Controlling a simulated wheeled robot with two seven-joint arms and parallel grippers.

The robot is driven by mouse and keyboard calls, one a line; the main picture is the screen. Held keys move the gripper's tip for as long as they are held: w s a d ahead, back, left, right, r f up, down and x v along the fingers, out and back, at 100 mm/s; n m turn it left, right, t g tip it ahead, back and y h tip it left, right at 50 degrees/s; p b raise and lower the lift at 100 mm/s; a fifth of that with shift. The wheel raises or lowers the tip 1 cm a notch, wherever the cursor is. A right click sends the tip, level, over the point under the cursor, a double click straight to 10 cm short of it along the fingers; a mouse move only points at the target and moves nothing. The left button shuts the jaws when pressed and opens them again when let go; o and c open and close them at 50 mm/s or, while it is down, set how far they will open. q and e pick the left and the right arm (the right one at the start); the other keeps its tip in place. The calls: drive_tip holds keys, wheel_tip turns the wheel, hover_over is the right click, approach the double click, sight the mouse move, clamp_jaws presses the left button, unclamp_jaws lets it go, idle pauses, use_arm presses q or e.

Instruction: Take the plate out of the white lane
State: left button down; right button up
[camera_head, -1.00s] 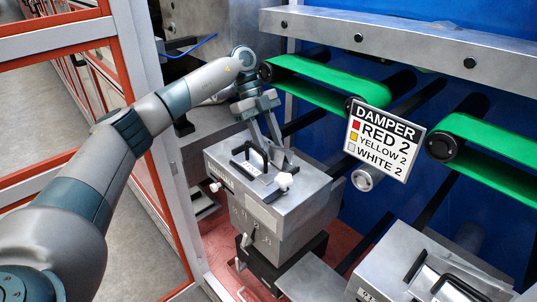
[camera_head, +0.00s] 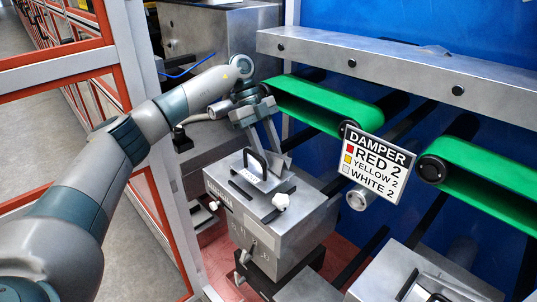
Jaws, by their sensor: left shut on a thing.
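My left gripper (camera_head: 275,160) reaches down over a grey metal box (camera_head: 285,232) left of centre. Its two fingers are at the black arched handle (camera_head: 257,160) on top of the box, and it is shut on that handle. The handle stands on a small flat plate (camera_head: 246,178) with a pale label, lying on the box top. The fingers partly cover the far side of the handle. I cannot make out a white lane. My right gripper is not in view.
A sign (camera_head: 377,163) reads DAMPER, RED 2, YELLOW 2, WHITE 2. Green belts (camera_head: 325,103) (camera_head: 492,173) run behind and right of the box. A second grey metal unit (camera_head: 385,275) stands at lower right. A red-framed fence (camera_head: 90,70) borders the left.

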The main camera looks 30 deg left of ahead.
use_arm(q)
drive_tip(key=s+d+r+p, duration=0.2)
drive_tip(key=d+r+p, duration=0.4)
drive_tip(key=d, duration=0.5)
drive_tip(key=shift+d+r, duration=0.15)
drive_tip(key=shift+r, duration=0.15)
